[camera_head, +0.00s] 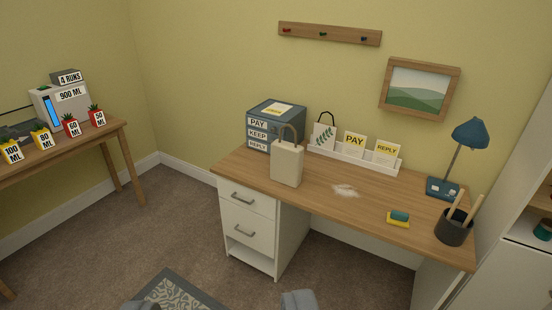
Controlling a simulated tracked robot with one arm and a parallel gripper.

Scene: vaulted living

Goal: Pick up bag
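A beige bag (287,166) with a looped handle stands upright on the left part of the wooden desk (320,187), near its front edge. A smaller white bag with a leaf print and a dark handle (323,137) stands behind it, by the white letter rack. My gripper (218,303) shows only as two grey fingertips at the bottom edge, wide apart with nothing between them. It is well short of the desk and the beige bag.
A blue-grey letter box (276,122) stands behind the beige bag. White powder (345,190), a sponge (398,218), a pen cup (454,228) and a blue lamp (471,134) are to the right. Carpet between is open, with a rug (170,290).

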